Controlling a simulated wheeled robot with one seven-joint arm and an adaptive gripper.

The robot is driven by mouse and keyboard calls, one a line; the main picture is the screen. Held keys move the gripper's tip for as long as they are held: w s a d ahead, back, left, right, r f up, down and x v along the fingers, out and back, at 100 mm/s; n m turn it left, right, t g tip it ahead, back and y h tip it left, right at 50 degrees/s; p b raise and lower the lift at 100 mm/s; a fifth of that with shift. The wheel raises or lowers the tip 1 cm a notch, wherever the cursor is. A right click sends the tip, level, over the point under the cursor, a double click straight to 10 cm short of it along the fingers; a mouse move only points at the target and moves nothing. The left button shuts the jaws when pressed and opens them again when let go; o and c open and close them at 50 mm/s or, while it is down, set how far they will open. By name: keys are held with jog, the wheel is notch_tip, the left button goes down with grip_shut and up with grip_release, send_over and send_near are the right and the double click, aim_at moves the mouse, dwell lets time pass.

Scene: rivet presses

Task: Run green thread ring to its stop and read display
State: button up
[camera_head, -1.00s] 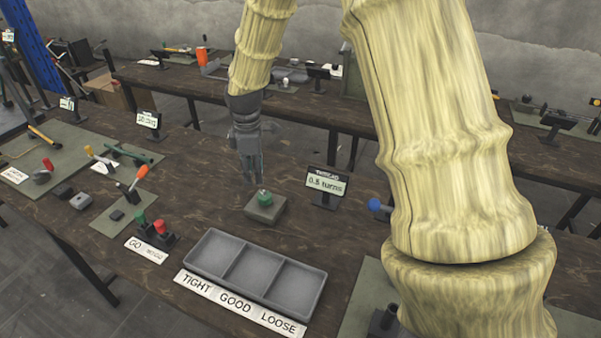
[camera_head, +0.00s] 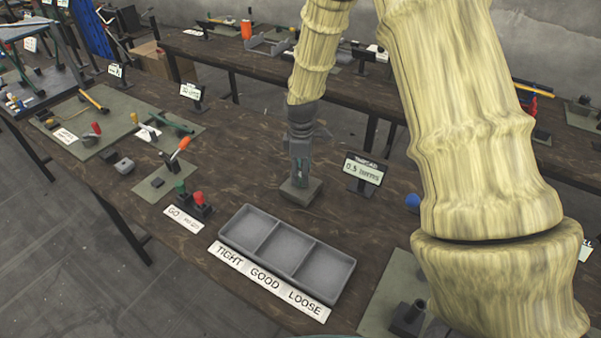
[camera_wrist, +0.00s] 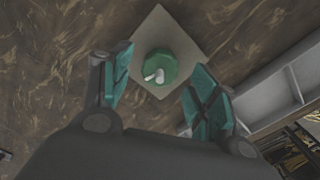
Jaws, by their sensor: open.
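The green thread ring (camera_wrist: 161,67) sits on a grey square block (camera_wrist: 160,24) in the wrist view, with a small pale pin at its middle. In the head view the block (camera_head: 300,191) stands on the table and my gripper (camera_head: 299,176) hides the ring. My gripper is open in the wrist view (camera_wrist: 158,92), its teal-padded fingers apart on either side below the ring. I cannot tell whether they touch it. The display (camera_head: 363,171), right of the block, reads what looks like "0.5 turns".
A grey three-part tray (camera_head: 286,252) labelled TIGHT, GOOD, LOOSE lies in front of the block. Green and red handled gauges (camera_head: 192,201) stand left of it. A toggle clamp with an orange handle (camera_head: 180,149) is farther left.

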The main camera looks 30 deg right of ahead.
jog(key=shift+f, duration=1)
jog(key=c, duration=1)
